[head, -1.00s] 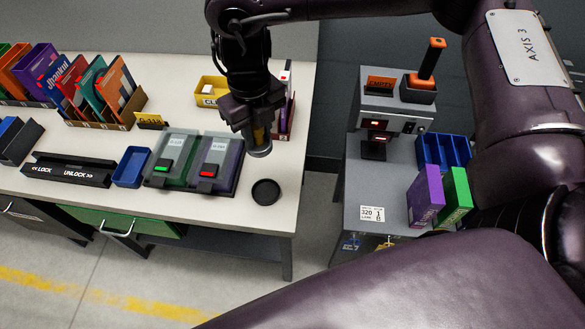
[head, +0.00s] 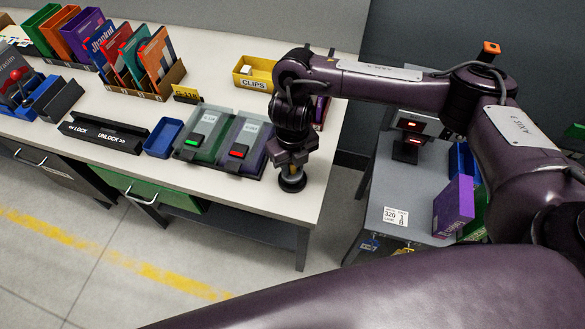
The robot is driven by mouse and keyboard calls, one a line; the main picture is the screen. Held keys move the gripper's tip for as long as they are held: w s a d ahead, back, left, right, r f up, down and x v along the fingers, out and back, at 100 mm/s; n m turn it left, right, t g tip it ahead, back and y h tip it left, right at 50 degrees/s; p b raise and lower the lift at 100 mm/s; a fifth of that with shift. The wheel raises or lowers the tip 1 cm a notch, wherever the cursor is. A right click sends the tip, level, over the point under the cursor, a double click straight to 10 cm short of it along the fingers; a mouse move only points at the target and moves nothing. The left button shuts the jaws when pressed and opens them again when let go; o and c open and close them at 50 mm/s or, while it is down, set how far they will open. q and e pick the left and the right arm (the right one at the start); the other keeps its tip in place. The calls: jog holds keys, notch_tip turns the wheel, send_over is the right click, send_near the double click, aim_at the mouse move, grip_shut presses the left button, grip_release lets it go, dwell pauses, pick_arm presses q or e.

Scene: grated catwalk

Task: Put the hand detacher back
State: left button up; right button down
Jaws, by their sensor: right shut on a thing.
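My right gripper (head: 290,156) points down at the right front of the white table and is shut on a short cylinder with a yellowish body and dark lower end, apparently the hand detacher (head: 291,172). Its upper part is hidden by the jaws. The detacher stands upright over the round black pad (head: 292,186). Its lower end overlaps the pad in this view, so I cannot tell whether it rests on it or hangs just above. My left gripper is not in view.
Green and purple cases (head: 225,140) lie close left of the gripper. A blue tray (head: 164,138), a black lock/unlock bar (head: 104,134) and a yellow clips bin (head: 254,73) are also on the table. A grey side table (head: 398,190) stands right across a gap.

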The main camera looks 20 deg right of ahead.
notch_tip(320, 180, down, 2)
jog(key=shift+f, duration=0.1)
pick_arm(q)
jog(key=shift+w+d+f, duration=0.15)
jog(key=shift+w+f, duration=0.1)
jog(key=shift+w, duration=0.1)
pick_arm(e)
jog(key=shift+f, duration=0.15)
jog(key=c, duration=1.6)
grip_release()
jog(key=shift+f+b, duration=0.1)
jog(key=shift+b, duration=0.25)
jog(key=o, duration=0.5)
jog(key=shift+c, duration=0.2)
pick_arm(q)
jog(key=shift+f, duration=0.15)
